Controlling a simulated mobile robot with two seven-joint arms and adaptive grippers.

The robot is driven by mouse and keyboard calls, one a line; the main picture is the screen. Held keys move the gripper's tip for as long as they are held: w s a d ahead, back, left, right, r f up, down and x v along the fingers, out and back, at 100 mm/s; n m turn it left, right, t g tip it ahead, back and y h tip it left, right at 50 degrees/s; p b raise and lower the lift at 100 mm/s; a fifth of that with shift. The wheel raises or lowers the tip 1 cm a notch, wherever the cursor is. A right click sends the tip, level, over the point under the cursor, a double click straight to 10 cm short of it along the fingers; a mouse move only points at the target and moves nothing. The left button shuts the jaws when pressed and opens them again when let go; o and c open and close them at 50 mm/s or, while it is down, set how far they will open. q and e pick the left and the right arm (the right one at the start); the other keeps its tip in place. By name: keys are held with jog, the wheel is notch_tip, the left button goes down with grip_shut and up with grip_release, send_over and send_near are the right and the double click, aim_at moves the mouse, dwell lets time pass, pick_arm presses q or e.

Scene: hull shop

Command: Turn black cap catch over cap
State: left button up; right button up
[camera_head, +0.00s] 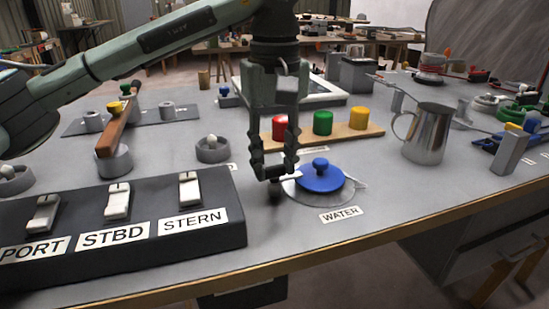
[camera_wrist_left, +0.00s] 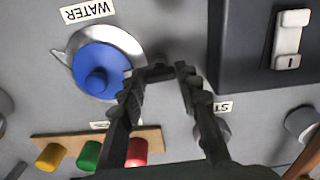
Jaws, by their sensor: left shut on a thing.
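The blue cap (camera_head: 320,176) with a round knob sits on a pale metal ring plate above the WATER label (camera_head: 341,214). It also shows in the left wrist view (camera_wrist_left: 98,70), at the upper left. My left gripper (camera_head: 274,172) points down just left of the cap and is shut on the small black catch (camera_head: 275,191). The catch is mostly hidden by the fingers and shows only as a dark shape beside the ring, not across the cap. In the left wrist view the fingertips (camera_wrist_left: 169,72) are beside the ring. My right gripper is out of view.
A black switch box (camera_head: 120,240) with PORT, STBD and STERN switches stands close at left. Behind the cap is a wooden strip (camera_head: 350,134) with red, green and yellow knobs. A metal mug (camera_head: 428,135) stands at right. Bare tabletop lies right of the WATER label.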

aim_at(275, 166)
pick_arm(q)
jog(key=shift+m, duration=0.5)
jog(key=o, duration=1.1)
jog(key=shift+r, duration=0.15)
notch_tip(275, 166, up, 12)
jog(key=shift+f, duration=0.1)
